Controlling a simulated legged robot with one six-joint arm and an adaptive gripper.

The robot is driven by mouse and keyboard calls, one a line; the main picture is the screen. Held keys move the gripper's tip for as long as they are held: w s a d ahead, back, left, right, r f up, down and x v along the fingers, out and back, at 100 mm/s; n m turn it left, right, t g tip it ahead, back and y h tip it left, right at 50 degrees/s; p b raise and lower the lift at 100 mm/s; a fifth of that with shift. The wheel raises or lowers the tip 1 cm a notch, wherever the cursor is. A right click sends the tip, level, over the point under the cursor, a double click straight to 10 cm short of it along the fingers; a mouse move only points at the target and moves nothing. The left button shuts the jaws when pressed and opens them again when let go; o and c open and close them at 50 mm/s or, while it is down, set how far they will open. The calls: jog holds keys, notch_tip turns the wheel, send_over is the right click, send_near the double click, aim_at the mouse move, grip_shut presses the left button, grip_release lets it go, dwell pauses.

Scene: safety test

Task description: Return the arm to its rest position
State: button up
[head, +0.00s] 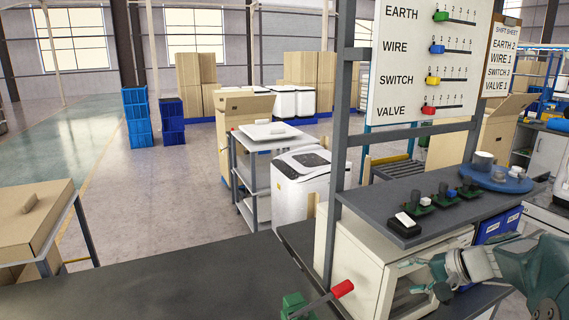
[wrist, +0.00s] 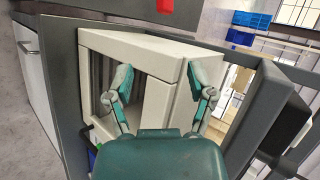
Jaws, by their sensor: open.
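My arm, teal and grey, enters from the lower right of the head view. My gripper (head: 440,272) is in front of the cream box (head: 365,248) under the grey shelf. In the wrist view my gripper (wrist: 164,84) has its two teal-tipped fingers spread wide, with nothing between them. The cream box also shows there (wrist: 150,48), behind and between the fingers. I cannot tell whether a finger touches it.
A red-ended lever (head: 343,288) on a green base stands left of the box. The grey shelf (head: 437,214) holds small switches and a blue round tray (head: 490,183). A whiteboard (head: 420,62) hangs above. The dark counter (head: 170,285) at lower left is clear.

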jog(key=s+a+n+h, duration=0.4)
jog(key=s+a, duration=0.2)
jog(key=s, duration=0.5)
jog(key=s+a+n+h, duration=0.4)
jog(key=s+a, duration=0.3)
jog(key=s, duration=0.5)
jog(key=shift+r+n+g, duration=0.3)
jog(key=shift+r+g, duration=0.1)
jog(key=shift+r, duration=0.05)
